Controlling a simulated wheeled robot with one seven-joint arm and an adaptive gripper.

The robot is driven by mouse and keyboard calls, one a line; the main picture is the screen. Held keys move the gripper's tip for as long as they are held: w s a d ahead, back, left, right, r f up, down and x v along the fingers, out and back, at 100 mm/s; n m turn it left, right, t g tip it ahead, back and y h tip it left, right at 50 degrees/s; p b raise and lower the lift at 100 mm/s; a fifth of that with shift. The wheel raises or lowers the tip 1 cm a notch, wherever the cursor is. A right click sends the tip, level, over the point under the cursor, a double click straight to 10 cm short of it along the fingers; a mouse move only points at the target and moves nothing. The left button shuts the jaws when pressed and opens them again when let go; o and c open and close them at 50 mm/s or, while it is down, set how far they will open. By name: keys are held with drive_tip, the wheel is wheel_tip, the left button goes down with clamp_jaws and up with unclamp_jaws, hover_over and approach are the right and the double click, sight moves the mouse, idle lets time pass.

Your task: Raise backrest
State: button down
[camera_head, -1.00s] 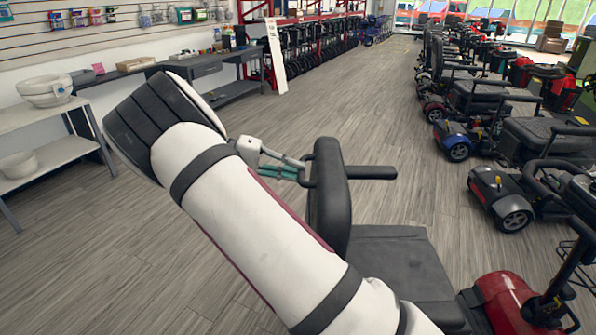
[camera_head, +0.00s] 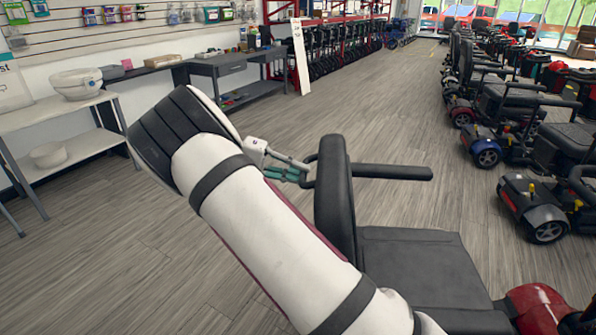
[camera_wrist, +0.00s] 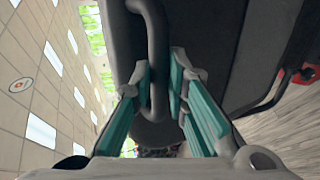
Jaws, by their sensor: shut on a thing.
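The scooter's black backrest (camera_head: 335,195) stands about upright at the rear of its dark seat (camera_head: 420,270). A black armrest (camera_head: 395,172) sticks out to the right from the backrest. My gripper (camera_head: 300,174), with teal finger pads, is at the back side of the backrest near its top. In the wrist view my gripper (camera_wrist: 160,85) has its fingers on both sides of a curved dark tube (camera_wrist: 157,45) and is shut on it. The tube runs close along the backrest (camera_wrist: 205,40). My white arm hides the backrest's lower part.
Rows of scooters (camera_head: 545,205) stand at the right. A grey table (camera_head: 235,70) and a white shelf unit (camera_head: 75,120) line the left wall. A red scooter body (camera_head: 540,305) shows at the lower right. Open wood floor (camera_head: 400,110) lies between.

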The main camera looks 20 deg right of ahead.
drive_tip(key=c, duration=1.6)
unclamp_jaws()
drive_tip(key=shift+w+a+f, duration=0.2)
drive_tip(key=shift+a+f, duration=0.6)
drive_tip(key=shift+f, duration=0.1)
drive_tip(key=shift+o, duration=0.2)
drive_tip(key=shift+r, duration=0.1)
drive_tip(key=shift+d, duration=0.1)
drive_tip(key=shift+r, duration=0.1)
drive_tip(key=v, duration=0.7)
drive_tip(key=shift+r, duration=0.2)
